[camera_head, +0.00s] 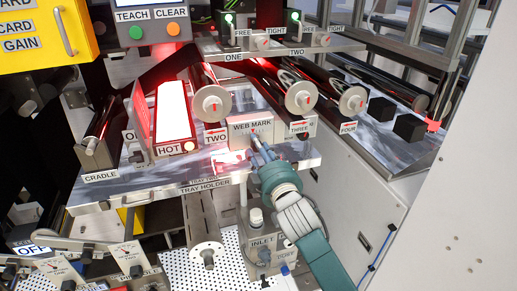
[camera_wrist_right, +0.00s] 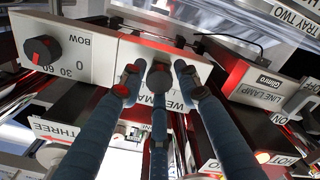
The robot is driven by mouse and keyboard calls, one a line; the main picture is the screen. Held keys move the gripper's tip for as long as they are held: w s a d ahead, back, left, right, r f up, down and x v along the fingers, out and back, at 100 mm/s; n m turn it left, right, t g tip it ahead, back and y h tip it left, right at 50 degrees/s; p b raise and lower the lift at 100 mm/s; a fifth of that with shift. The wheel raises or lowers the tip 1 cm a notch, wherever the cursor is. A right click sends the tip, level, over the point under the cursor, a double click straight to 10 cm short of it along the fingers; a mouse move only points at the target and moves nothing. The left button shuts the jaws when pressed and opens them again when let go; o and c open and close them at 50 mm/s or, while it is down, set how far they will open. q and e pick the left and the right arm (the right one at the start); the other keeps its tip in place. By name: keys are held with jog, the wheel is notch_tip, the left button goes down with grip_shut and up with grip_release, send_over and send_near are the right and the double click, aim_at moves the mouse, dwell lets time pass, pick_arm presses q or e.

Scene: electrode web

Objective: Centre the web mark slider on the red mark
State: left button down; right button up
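The web mark box (camera_head: 250,129), a pale box labelled WEB MARK, stands in the middle of the bench in the head view. In the right wrist view its pale front panel (camera_wrist_right: 146,52) appears upside down, with the label partly hidden by my fingers. My right gripper (camera_head: 257,147) is just in front of this box, its fingers pointing at the front. In the wrist view its fingers (camera_wrist_right: 158,82) are spread apart around a dark round piece in front of the panel; I cannot tell whether they touch it. The slider's position and the red mark cannot be made out. My left gripper is not in view.
A glowing HOT unit (camera_head: 174,115) stands left of the web mark box. Rollers lie behind it, and the THREE box (camera_head: 301,127) is close on the right. In the wrist view a BOW dial (camera_wrist_right: 39,50) and the line lamp box (camera_wrist_right: 257,88) flank the panel.

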grip_shut()
jog(key=shift+a, duration=0.15)
jog(key=o, duration=0.5)
grip_release()
jog(key=v, duration=1.2)
jog(key=shift+s, duration=0.1)
